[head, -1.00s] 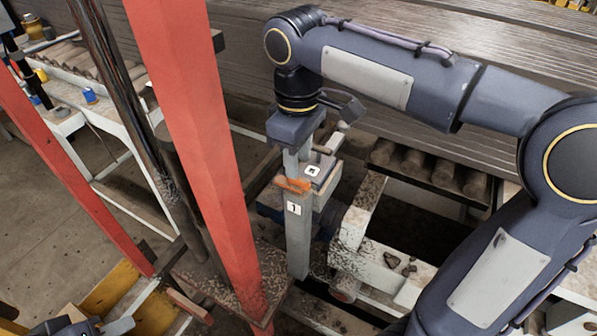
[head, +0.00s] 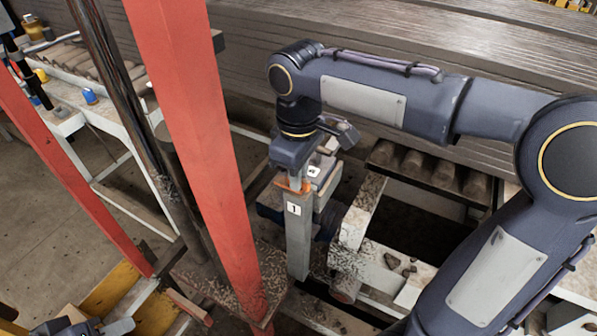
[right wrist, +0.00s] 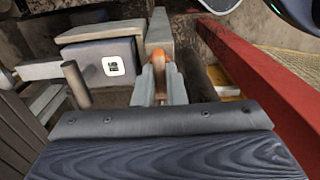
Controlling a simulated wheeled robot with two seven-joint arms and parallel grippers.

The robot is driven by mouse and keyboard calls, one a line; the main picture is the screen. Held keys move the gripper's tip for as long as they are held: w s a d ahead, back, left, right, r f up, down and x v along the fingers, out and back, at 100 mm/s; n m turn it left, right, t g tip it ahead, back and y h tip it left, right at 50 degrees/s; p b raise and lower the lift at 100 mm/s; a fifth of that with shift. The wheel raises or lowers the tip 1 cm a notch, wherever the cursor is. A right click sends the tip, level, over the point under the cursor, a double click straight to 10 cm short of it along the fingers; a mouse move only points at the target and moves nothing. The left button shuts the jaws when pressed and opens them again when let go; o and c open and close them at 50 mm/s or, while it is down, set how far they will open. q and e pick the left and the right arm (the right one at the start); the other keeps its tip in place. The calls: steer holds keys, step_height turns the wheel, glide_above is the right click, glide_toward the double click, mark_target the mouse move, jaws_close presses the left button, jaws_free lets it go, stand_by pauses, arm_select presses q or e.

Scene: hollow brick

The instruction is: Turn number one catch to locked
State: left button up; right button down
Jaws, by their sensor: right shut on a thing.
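The number one catch (head: 293,185) is an orange piece at the top of a grey upright post (head: 299,245) with a white label "1". My right gripper (head: 295,178) points down over it from above. In the right wrist view the orange catch (right wrist: 158,62) sits between the two pale fingers (right wrist: 160,82), which are shut on it. The fingers and the gripper body hide much of the catch, so its exact turn is hard to read. Part of my left gripper (head: 100,326) shows at the bottom left edge of the head view; its jaw state is unclear.
A grey box with a white marker (head: 313,171) stands right behind the post, and a short peg (right wrist: 76,84) rises near it. A red upright beam (head: 205,150) stands close left of the post. A dirty white frame (head: 357,225) and rollers (head: 430,170) lie to the right.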

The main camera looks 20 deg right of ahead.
steer(key=shift+m, duration=0.4)
steer(key=m+p, duration=0.1)
steer(key=m, duration=0.2)
steer(key=shift+r+m, duration=0.1)
steer(key=shift+m, duration=0.3)
steer(key=m, duration=0.4)
steer(key=shift+p, duration=0.4)
steer(key=m, duration=0.9)
steer(key=shift+p, duration=0.4)
steer(key=shift+m, duration=0.3)
steer(key=c, duration=1.5)
jaws_free()
